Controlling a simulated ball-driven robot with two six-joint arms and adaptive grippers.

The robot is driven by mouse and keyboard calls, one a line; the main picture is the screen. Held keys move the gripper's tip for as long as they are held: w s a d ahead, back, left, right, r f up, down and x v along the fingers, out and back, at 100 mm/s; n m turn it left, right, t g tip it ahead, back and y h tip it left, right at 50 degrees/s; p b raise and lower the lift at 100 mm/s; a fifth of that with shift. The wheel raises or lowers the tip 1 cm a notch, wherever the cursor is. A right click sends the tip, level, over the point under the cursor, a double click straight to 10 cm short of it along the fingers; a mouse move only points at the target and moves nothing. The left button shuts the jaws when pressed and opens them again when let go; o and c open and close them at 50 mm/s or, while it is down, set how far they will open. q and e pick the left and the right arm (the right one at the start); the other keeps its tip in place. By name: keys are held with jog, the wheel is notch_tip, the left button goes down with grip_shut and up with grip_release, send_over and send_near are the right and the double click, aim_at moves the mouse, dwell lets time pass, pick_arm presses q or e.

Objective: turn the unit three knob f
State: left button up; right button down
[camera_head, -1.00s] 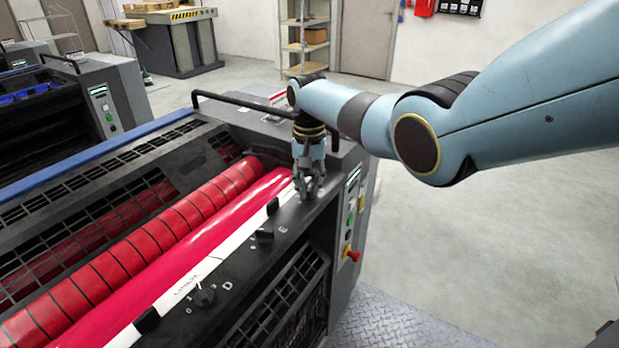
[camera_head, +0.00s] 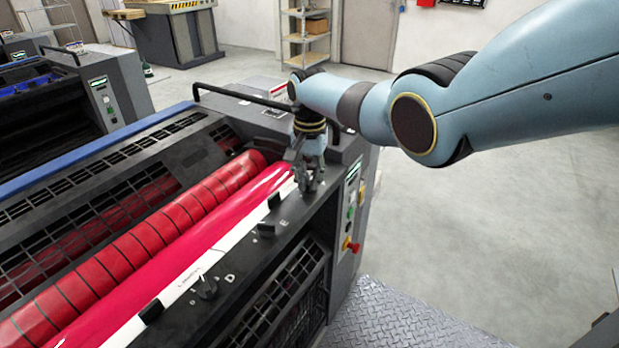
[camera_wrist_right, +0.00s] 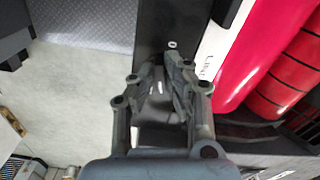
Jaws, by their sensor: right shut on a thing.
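The unit's dark ledge (camera_head: 232,265) carries a row of black knobs beside the red rollers. Knob D (camera_head: 205,287) is near the front and knob E (camera_head: 266,230) is farther back. My right gripper (camera_head: 310,183) points down at the far end of the ledge, beyond knob E. In the right wrist view its fingers (camera_wrist_right: 161,82) are closed in over the ledge. Knob f is hidden by the fingers, which are shut on it. I cannot tell its angle. My left gripper is out of view.
A black rail (camera_head: 270,102) stands just behind my right gripper. The end panel (camera_head: 352,205) has buttons and a red knob (camera_head: 352,246). Red rollers (camera_head: 150,240) lie left of the ledge. A metal tread plate (camera_head: 390,318) and open floor lie to the right.

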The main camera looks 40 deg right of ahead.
aim_at(310, 181)
jog(key=c, duration=1.4)
grip_release()
notch_tip(310, 181, up, 12)
jog(key=shift+r, duration=0.1)
